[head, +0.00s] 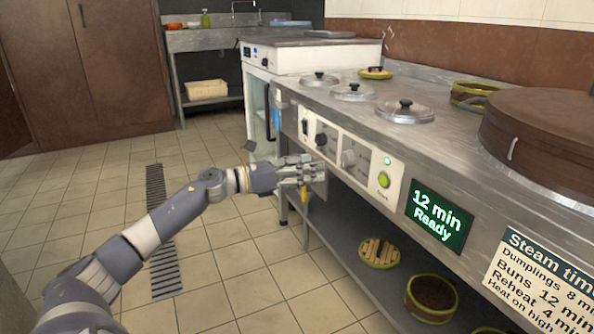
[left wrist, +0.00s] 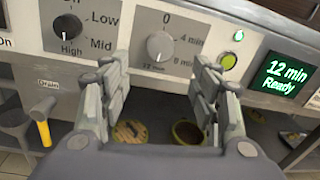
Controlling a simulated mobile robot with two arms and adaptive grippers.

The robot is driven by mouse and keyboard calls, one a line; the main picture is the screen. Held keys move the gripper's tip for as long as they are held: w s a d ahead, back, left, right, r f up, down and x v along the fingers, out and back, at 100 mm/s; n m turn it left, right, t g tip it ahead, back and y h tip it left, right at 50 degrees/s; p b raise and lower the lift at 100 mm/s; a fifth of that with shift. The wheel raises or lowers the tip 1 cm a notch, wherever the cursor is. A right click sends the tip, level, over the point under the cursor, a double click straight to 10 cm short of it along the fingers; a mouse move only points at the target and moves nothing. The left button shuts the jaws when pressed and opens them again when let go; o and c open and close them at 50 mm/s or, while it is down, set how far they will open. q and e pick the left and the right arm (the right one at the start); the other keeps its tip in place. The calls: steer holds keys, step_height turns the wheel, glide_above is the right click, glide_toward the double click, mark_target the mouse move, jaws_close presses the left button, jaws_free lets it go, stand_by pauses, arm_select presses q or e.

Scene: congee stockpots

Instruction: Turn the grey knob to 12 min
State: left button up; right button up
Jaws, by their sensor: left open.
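The grey knob (head: 348,157) is on the steamer's front panel. In the left wrist view the grey knob (left wrist: 160,46) sits on a grey plate marked 0, 4 min, 8 min and 12 min. Its light mark points down towards 12 min. The green display (head: 439,216) reads "12 min Ready", also in the left wrist view (left wrist: 280,77). My left gripper (head: 314,171) is open before the panel, below the knob. In the left wrist view its fingers (left wrist: 161,66) stand either side of the knob, apart from it. My right gripper is out of view.
A black knob (left wrist: 68,27) marked Low, Mid, High is left of the grey one. A green button (head: 383,180) is to its right. A yellow-handled drain lever (left wrist: 43,125) hangs at lower left. Baskets (head: 432,299) sit on the shelf below; lids (head: 404,112) lie on top.

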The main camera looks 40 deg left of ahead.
arm_select(q)
steer(key=shift+v, duration=1.35)
